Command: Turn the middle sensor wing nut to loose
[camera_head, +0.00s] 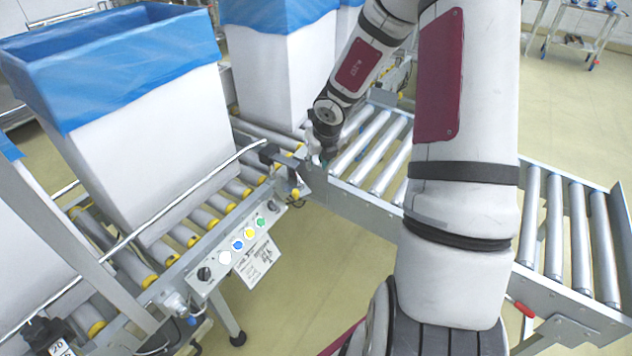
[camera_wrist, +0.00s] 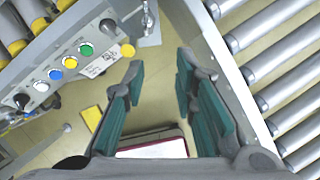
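My gripper (camera_wrist: 160,66) is open, with two green-padded fingers apart and nothing between them. In the head view my gripper (camera_head: 319,157) is small and partly dark, at the junction of the two conveyors. A small silver fitting (camera_wrist: 148,22) stands on the rail just beyond the fingertips in the wrist view; it may be the sensor mount with the wing nut, but I cannot make out the nut or its turn. A yellow round knob (camera_wrist: 127,50) sits left of the left fingertip. It also shows in the head view (camera_head: 295,194), below my gripper.
A control panel (camera_head: 240,243) with coloured buttons is on the left conveyor's side. Tall white boxes (camera_head: 150,150) with blue liners stand on the rollers. A side roller conveyor (camera_head: 375,150) runs to the right, its metal side rail close to my gripper's right finger.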

